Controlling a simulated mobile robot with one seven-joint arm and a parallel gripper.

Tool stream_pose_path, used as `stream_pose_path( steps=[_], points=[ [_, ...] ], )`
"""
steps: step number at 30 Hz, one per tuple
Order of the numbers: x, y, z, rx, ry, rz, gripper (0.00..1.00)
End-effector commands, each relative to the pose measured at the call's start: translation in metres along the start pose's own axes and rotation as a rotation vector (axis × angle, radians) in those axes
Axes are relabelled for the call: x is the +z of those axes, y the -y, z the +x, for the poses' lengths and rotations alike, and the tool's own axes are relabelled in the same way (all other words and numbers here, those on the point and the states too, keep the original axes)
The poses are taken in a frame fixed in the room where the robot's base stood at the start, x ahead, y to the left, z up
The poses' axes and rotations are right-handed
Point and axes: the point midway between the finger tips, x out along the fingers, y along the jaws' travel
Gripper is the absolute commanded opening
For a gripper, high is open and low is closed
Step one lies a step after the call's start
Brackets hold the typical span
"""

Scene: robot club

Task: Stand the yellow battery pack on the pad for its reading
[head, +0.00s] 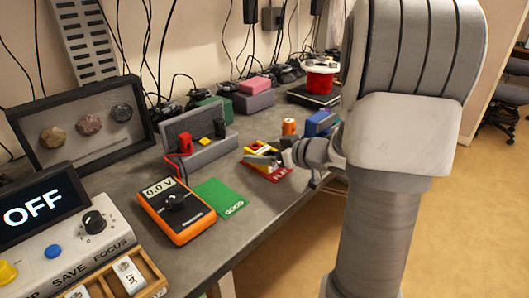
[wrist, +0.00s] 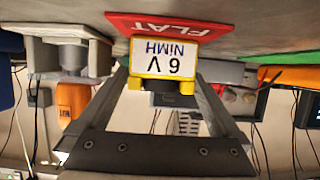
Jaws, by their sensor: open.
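The yellow battery pack (wrist: 165,58), with a white "6 V NiMH" label, stands on the red FLAT mat (wrist: 205,28) in the wrist view, which is upside down. In the head view the pack (head: 259,147) is partly hidden by my gripper (head: 263,157). My gripper (wrist: 163,80) is open, its dark fingers on either side of the pack's near end; contact cannot be told. A grey test stand (head: 212,153) with a red block and a yellow block is left of the pack. The orange meter (head: 178,229) reads 0.0 V.
A green GOOD mat (head: 218,198) lies right of the meter. A control box (head: 70,258) showing OFF and a wooden tray (head: 148,268) are at the front left. An orange cylinder (head: 289,127) and a blue object (head: 320,123) stand beyond the pack. My arm hides the right side.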

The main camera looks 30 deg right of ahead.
Motion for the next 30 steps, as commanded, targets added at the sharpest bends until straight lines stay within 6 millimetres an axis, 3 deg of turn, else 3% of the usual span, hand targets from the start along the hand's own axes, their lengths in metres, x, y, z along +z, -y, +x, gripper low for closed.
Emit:
stream_pose_path(
  steps=[12, 16, 21, 30],
  points=[
    [-0.003, -0.001, -0.085, 0.006, 0.0, 0.001, 1.0],
    [-0.002, -0.001, -0.105, 0.004, 0.0, 0.0, 1.0],
    [0.0, 0.0, -0.118, 0.001, 0.0, 0.001, 1.0],
    [0.001, 0.0, -0.119, 0.001, 0.0, 0.001, 1.0]
  ],
)
